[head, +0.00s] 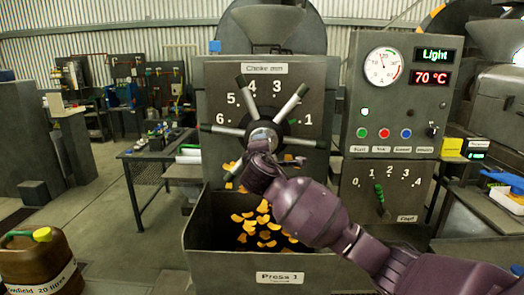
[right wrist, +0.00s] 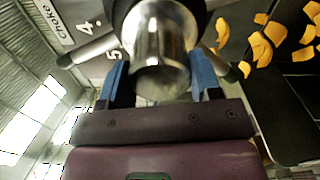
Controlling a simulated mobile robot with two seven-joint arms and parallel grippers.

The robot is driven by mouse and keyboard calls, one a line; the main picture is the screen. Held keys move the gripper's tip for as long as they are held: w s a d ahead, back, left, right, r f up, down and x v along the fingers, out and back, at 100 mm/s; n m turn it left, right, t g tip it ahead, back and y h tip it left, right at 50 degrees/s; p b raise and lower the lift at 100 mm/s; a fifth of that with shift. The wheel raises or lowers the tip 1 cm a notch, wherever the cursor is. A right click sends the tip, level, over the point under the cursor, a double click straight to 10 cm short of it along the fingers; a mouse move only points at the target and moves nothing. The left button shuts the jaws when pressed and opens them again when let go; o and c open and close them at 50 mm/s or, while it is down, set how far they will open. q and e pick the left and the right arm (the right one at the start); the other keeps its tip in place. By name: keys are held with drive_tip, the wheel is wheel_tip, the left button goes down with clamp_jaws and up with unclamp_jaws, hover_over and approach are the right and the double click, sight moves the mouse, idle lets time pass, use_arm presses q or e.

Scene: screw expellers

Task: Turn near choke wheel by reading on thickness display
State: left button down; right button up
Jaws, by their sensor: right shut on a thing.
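A small display (head: 478,150) with green characters, too small to read, stands beside a yellow box at right. My left gripper is not in view.
A panel at right has a round gauge (head: 383,67), a green "Light" display (head: 435,55), a red 70 °C display (head: 435,78) and buttons. A green-handled lever (head: 379,194) is below. Orange pieces (head: 262,222) lie in the bin (head: 203,247) under the wheel.

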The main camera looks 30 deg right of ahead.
drive_tip(key=shift+f+m, duration=0.15)
drive_tip(key=shift+m, duration=0.45)
drive_tip(key=o, duration=1.3)
drive_tip(key=shift+s, duration=0.1)
drive_tip(key=v, duration=1)
drive_tip(key=shift+s+a+b, duration=0.15)
drive_tip(key=shift+s+b, duration=0.15)
drive_tip(key=shift+b, duration=0.05)
